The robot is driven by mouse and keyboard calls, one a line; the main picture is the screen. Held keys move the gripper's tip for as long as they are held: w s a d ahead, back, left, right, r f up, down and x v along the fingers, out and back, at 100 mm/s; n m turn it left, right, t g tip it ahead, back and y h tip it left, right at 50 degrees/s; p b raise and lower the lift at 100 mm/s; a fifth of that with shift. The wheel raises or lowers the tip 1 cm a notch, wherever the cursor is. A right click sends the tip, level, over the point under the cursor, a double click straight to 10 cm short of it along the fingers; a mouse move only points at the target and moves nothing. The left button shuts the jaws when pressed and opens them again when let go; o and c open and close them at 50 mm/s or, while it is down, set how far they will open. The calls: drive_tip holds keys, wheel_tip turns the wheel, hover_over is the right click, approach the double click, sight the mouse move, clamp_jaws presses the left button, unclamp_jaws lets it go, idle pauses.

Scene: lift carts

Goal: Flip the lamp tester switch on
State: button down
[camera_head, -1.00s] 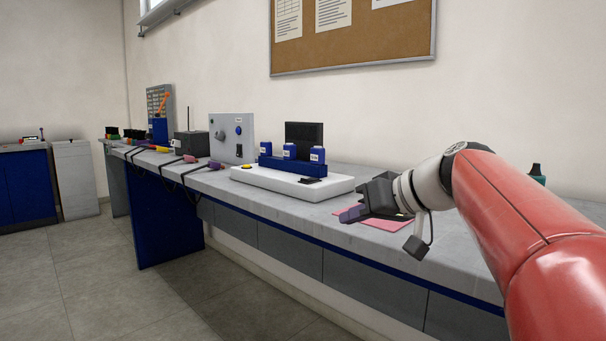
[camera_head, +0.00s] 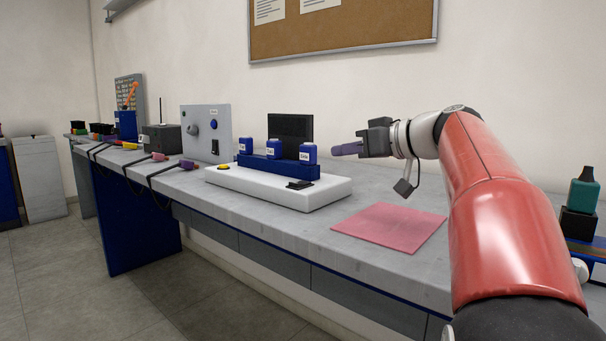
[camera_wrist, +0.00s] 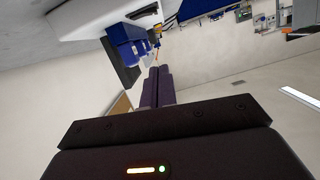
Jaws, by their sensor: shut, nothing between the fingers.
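A white device base (camera_head: 320,197) stands on the bench. On it are a black rocker-like switch (camera_head: 299,184), a yellow button (camera_head: 224,167), and a blue holder (camera_head: 265,167) with several labelled blue blocks. A grey upright panel (camera_head: 198,120) behind it to the left has a round knob, a blue button and a dark switch (camera_head: 215,147). I cannot read which is the lamp tester or tell either switch's position. My gripper (camera_head: 337,151) is shut and empty, in the air right of the blue blocks, apart from them. Its fingers also show in the wrist view (camera_wrist: 156,75).
A pink mat (camera_head: 390,227) lies on clear bench below my arm. A black block (camera_head: 290,132) stands behind the blue holder. A dark green bottle (camera_head: 582,190) is at the right. Cabled tools (camera_head: 157,157) lie along the bench's left part.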

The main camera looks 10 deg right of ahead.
drive_tip(key=p, duration=0.2)
hover_over(305, 190)
drive_tip(key=shift+w+f, duration=0.2)
drive_tip(key=shift+f, duration=0.4)
drive_tip(key=shift+w+f, duration=0.15)
drive_tip(key=shift+f, duration=0.45)
drive_tip(key=f, duration=0.2)
drive_tip(key=shift+s+d+f+b, duration=0.1)
drive_tip(key=shift+s+f+b, duration=0.15)
drive_tip(key=shift+f+b, duration=0.15)
drive_tip(key=shift+f, duration=0.6)
drive_tip(key=shift+f, duration=0.1)
